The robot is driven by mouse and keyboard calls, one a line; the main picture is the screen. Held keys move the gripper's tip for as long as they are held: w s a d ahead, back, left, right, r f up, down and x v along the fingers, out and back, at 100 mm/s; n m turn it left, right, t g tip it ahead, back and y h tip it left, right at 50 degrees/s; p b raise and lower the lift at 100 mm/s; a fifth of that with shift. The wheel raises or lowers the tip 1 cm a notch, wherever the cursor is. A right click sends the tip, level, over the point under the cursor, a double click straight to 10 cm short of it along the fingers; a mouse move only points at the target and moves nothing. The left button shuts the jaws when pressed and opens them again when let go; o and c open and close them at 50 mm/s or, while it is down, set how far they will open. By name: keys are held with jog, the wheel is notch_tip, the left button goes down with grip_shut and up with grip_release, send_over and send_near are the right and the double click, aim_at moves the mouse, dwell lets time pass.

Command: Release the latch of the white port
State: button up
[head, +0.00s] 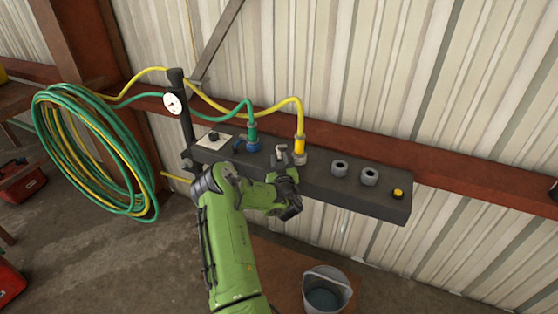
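The white port (300,159) is on top of a dark grey bar (330,187) fixed along the wall. A yellow hose end (299,146) stands upright in it. Its pale latch lever (281,152) sticks up at the port's left side; whether it is open or closed is unclear. My gripper (284,184) is at the front edge of the bar, just below and in front of the white port. Its fingers are too small and dark to make out, so I cannot tell whether they touch the lever.
A blue port (253,147) with a green hose stands to the left. Two empty grey ports (355,172) and a yellow button (398,193) are to the right. A gauge (173,103) is on a post. Coiled hoses (90,150) hang left. A bucket (327,291) stands below.

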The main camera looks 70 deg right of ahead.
jog(key=shift+o, duration=0.8)
jog(key=shift+s+d, duration=0.1)
jog(key=shift+s, duration=0.15)
jog(key=shift+w, duration=0.1)
jog(key=v, duration=1.5)
jog(key=shift+a+p, duration=0.4)
jog(key=shift+p, duration=0.05)
jog(key=shift+r, duration=0.1)
